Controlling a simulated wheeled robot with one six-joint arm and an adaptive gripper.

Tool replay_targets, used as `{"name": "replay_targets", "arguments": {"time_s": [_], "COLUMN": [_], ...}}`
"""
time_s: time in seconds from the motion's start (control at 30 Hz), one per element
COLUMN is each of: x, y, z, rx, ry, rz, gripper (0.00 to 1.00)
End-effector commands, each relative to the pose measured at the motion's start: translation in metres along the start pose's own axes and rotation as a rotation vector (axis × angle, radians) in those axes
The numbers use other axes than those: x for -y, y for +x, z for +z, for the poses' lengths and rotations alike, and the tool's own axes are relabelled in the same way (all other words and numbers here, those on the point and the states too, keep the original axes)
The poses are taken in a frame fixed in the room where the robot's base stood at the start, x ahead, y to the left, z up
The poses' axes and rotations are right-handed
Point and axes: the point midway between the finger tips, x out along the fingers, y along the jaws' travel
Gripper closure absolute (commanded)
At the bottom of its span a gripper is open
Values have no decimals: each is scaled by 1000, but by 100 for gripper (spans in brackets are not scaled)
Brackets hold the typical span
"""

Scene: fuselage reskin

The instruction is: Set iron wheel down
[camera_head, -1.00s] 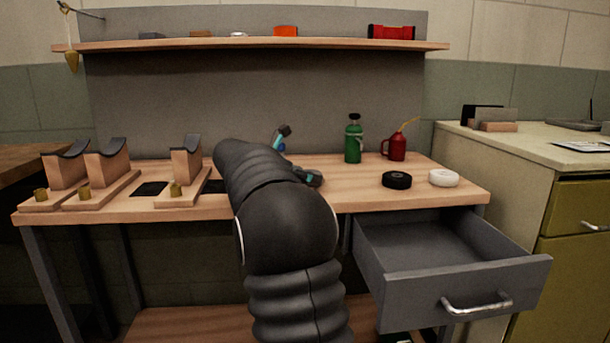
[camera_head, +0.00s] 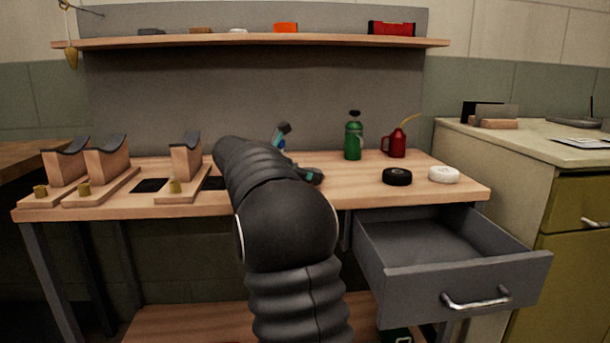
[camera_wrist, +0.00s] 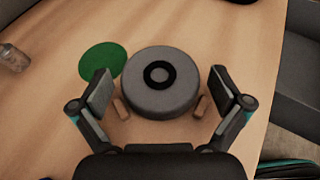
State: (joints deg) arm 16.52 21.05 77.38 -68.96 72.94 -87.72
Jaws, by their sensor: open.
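The iron wheel (camera_wrist: 160,97) is a thick grey disc with a dark ring at its centre. It appears in the wrist view on the wooden bench top, flat face up. My gripper (camera_wrist: 161,92) is open, with one finger pad to each side of the wheel. A gap shows between each pad and the wheel's rim. A green round disc (camera_wrist: 102,61) lies on the bench just left of the wheel. Two small tan blocks (camera_wrist: 121,109) sit near the wheel's lower left and lower right. In the head view my arm hides the wheel.
The workbench (camera_head: 350,190) carries a green bottle (camera_head: 353,136), a red oil can (camera_head: 394,144), a black roll (camera_head: 397,176) and a white roll (camera_head: 443,174). Wooden cradles (camera_head: 110,160) stand at left. An open grey drawer (camera_head: 450,284) sticks out at lower right.

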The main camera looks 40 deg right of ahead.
Motion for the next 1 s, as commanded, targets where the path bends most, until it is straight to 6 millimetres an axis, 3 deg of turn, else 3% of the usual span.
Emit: {"name": "replay_targets", "arguments": {"time_s": [0.07, 0.63, 0.8, 1.0], "x": [0, 2, 2, 3], "y": [2, -113, -132, -138], "z": [-5, 0, 0, -1], "rx": [0, 0, 0, 0], "ry": [1, -2, -1, 0], "rz": [1, 2, 1, 0], "gripper": [0, 0, 0, 0]}}
